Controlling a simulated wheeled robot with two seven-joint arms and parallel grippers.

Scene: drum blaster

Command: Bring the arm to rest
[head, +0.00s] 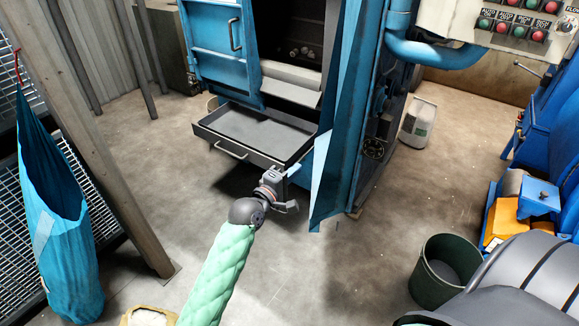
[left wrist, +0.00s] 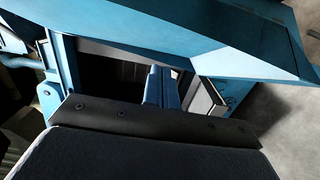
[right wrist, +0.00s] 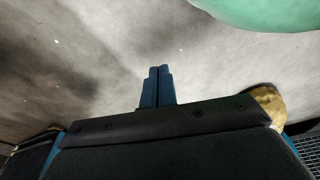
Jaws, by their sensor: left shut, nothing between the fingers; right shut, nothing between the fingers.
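My left arm in its green sleeve reaches up from the bottom of the head view. Its gripper (head: 292,171) is in front of the blue blaster machine (head: 225,64), between the pulled-out tray (head: 238,126) and the open blue door (head: 338,130). In the left wrist view the blue fingers (left wrist: 162,86) are together and empty, with the blue door panel (left wrist: 190,32) close beyond them. My right gripper (right wrist: 157,86) shows only in the right wrist view. Its fingers are together and empty over bare concrete floor, with the green-sleeved arm at the upper right of that view.
A dark green bin (head: 443,273) stands at the lower right. A white canister (head: 417,122) is beside the machine. A blue bag (head: 55,215) hangs at the left by a post (head: 95,140). The floor (head: 330,262) between bin and left arm is clear.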

